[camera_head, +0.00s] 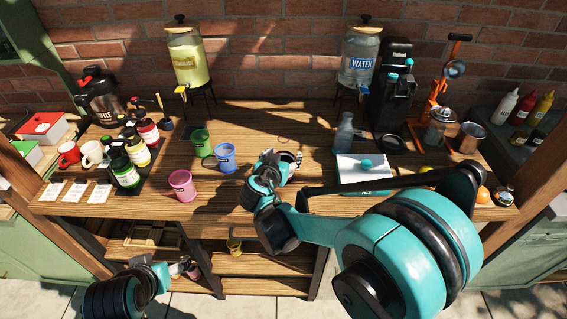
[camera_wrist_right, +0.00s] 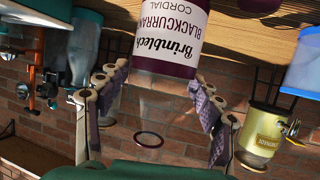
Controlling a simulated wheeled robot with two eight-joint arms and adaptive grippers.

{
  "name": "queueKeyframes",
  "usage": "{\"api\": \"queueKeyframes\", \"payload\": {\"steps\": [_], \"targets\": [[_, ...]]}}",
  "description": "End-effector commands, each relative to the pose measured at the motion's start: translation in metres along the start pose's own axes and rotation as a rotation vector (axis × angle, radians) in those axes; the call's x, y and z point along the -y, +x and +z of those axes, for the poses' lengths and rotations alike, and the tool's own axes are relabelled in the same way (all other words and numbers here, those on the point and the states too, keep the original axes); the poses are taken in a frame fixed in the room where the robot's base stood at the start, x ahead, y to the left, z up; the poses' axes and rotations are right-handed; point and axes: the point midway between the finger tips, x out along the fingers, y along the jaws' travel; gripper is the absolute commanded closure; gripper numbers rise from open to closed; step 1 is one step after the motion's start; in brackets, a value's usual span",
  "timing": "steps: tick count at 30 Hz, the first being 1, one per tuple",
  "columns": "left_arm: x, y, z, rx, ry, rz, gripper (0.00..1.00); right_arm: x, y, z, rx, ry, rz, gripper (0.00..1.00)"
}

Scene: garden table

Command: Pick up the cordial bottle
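The cordial bottle shows in the right wrist view by its purple-and-white blackcurrant label (camera_wrist_right: 165,38), beyond the fingertips; its upper part seems to be clear and hard to see, and a thin dark ring shows between the fingers. In the head view my right gripper (camera_head: 282,163) is low over the middle of the table and hides most of the bottle. In the wrist view its padded fingers (camera_wrist_right: 160,92) are spread wide, one on either side of the bottle, with no clear grip. My left gripper (camera_head: 180,268) is low at the left, below the tabletop; its fingers are too small to read.
Pink (camera_head: 181,187), green (camera_head: 201,142) and blue (camera_head: 226,158) cups stand left of my right gripper. Several bottles sit on a dark tray further left. Drink dispensers stand behind.

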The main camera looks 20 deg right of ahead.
Motion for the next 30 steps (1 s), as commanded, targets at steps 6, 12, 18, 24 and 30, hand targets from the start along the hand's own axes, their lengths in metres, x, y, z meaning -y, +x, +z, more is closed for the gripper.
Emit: {"api": "queueKeyframes", "payload": {"steps": [6, 12, 18, 24, 30], "targets": [[0.000, 0.000, 0.000, 0.000, 0.000, 0.000, 0.22, 0.000, 0.000, 0.000, -0.001, -0.001, 0.000, 0.94], [0.000, 0.000, 0.000, 0.000, 0.000, 0.000, 0.22, 0.000, 0.000, 0.000, 0.000, 0.000, 0.000, 0.95], [0.000, -0.002, -0.001, 0.000, 0.000, 0.000, 0.22, 0.000, -0.001, -0.003, 0.000, 0.000, 0.000, 0.95], [0.000, -0.006, -0.005, 0.000, 0.000, 0.000, 0.22, 0.000, -0.006, -0.014, -0.001, -0.001, 0.000, 0.95], [0.000, -0.015, -0.011, 0.000, 0.000, 0.000, 0.22, 0.000, -0.013, -0.033, -0.001, -0.001, 0.000, 0.95]]}}
